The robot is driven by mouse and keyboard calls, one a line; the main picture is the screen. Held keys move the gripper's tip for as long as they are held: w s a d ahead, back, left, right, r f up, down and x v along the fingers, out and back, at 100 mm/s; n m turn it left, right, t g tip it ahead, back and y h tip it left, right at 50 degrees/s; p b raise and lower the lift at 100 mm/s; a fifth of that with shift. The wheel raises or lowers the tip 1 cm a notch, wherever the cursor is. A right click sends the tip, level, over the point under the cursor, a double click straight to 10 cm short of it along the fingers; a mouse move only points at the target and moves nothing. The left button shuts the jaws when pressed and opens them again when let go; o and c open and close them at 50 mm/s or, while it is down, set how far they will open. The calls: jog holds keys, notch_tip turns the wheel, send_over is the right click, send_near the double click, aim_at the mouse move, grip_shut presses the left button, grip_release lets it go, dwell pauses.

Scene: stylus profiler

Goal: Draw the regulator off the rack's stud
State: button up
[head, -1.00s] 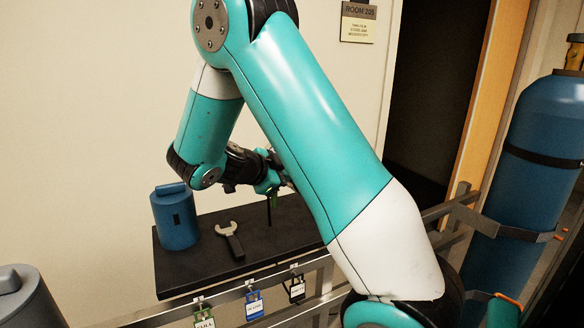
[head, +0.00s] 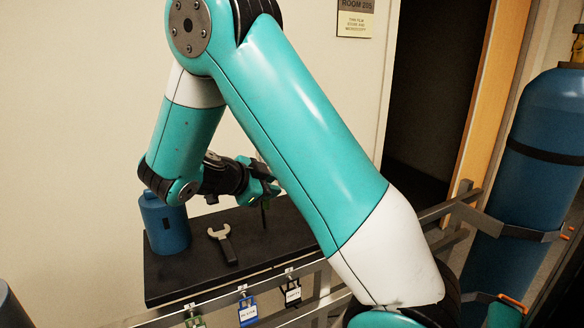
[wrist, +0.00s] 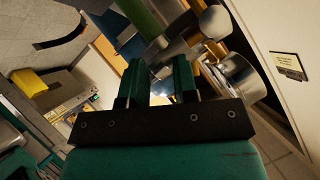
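My gripper (wrist: 157,75) shows its two teal fingers apart in the wrist view, with a gap between them and nothing clearly held. Beyond and right of the fingers is a metal fitting with a shiny round silver part (wrist: 238,75) and a pale rounded knob (wrist: 215,22); it looks like the regulator. I cannot make out the stud. A green cylinder (wrist: 140,15) lies just past the fingertips. In the head view my gripper (head: 264,190) is above the back of the black shelf (head: 190,270), partly behind my arm, and the regulator is hidden there.
Tagged padlocks, including a blue one (head: 248,310), hang along the front rail. A large blue gas cylinder (head: 540,150) is strapped at the right. The wall is close behind the shelf.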

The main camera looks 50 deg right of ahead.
jog(key=shift+c, duration=0.2)
jog(key=a, duration=0.1)
jog(key=w+a, duration=0.1)
jog(key=a, duration=0.1)
jog(key=w+a, duration=0.1)
jog(key=shift+w+a, duration=0.15)
jog(key=shift+a, duration=0.1)
dwell(0.3)
jog(key=p+v, duration=0.9)
jog(key=v, duration=0.8)
jog(key=shift+r, duration=0.2)
